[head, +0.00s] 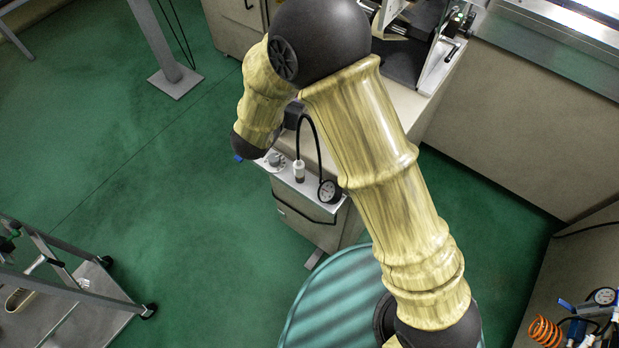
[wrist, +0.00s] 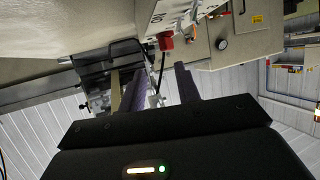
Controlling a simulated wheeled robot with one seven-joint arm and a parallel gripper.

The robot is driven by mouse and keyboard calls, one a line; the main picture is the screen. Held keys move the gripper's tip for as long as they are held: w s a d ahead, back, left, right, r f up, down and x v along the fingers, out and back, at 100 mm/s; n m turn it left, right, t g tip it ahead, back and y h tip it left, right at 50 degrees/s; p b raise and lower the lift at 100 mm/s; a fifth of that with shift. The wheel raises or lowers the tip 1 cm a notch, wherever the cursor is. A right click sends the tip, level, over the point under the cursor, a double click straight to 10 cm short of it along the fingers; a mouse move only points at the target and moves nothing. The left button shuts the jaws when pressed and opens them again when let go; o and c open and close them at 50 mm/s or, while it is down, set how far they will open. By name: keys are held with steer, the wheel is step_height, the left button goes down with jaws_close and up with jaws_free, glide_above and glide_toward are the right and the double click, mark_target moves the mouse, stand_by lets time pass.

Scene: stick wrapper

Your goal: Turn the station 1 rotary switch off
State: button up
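My gripper (wrist: 160,88) shows in the wrist view with its two dark fingers apart and nothing visible between them. Beyond the fingertips is a pale control panel (wrist: 180,14) with small fittings too small to read. A red knob-like part (wrist: 166,41) sticks out at its edge, just above the gap between the fingers in the picture. I cannot tell for sure which part is the station 1 rotary switch, or its setting. In the head view my arm hides most of the gripper. A round grey knob (head: 275,159) sits on the bench-end box below my forearm.
A round gauge (head: 328,190) and a white fitting (head: 299,171) with a black hose stand beside the knob. A striped teal round surface (head: 330,305) lies below. A metal-framed cart (head: 75,290) is at lower left. Green floor (head: 190,240) is clear on the left.

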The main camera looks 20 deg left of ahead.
steer(key=d+p+v, duration=0.1)
steer(key=p+v, duration=0.5)
steer(key=v, duration=0.8)
steer(key=shift+s+a+r, duration=0.25)
steer(key=shift+a+r, duration=0.05)
steer(key=shift+a, duration=0.1)
stand_by(1.1)
steer(key=shift+d+p, duration=0.15)
steer(key=shift+p, duration=0.15)
steer(key=shift+w, duration=0.1)
